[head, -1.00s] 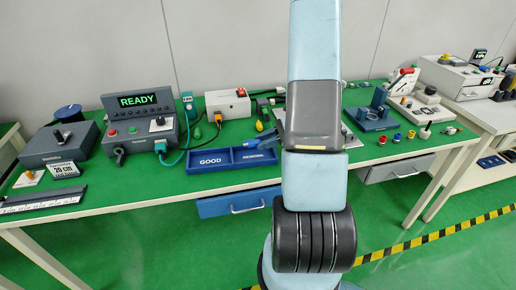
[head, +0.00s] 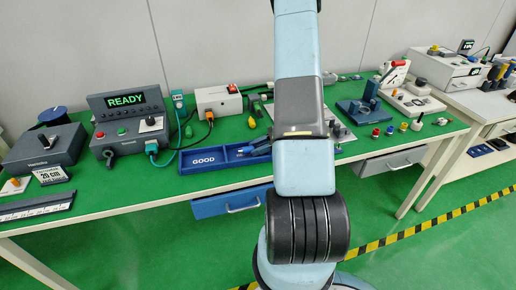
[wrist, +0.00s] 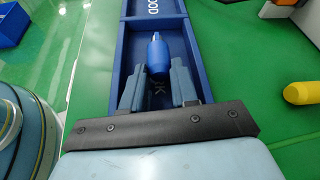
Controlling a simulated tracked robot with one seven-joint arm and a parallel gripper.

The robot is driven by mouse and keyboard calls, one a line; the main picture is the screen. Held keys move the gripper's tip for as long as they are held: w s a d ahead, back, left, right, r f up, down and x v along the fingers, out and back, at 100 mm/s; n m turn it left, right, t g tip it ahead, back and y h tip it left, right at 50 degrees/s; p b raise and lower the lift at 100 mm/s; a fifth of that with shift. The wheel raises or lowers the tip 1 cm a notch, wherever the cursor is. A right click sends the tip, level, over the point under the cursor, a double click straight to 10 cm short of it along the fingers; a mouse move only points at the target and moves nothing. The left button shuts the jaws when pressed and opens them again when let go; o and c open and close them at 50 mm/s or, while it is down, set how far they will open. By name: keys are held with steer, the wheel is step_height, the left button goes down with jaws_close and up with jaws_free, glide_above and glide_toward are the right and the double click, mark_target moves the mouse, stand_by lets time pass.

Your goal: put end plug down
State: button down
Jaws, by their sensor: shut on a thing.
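In the wrist view my gripper (wrist: 156,85) is shut on a blue end plug (wrist: 157,57), a rounded piece with a narrower tip, which shows between the two grey-blue fingers. Below them is the blue sorting tray (wrist: 113,62). The fingers and plug are over the compartment nearer my wrist, whose label is partly covered; the GOOD compartment lies beyond it. In the head view my gripper (head: 258,147) is at the right-hand compartment of the tray (head: 222,167). I cannot tell whether the plug touches the tray floor.
A tester reading READY (head: 126,101) stands left of the tray with cables. A white box (head: 218,99) is behind it. A yellow piece (wrist: 304,93) lies right of the tray. Blue fixtures and small coloured parts stand at the bench's right.

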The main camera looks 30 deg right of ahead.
steer(key=shift+a+f, duration=0.1)
steer(key=shift+f, duration=0.15)
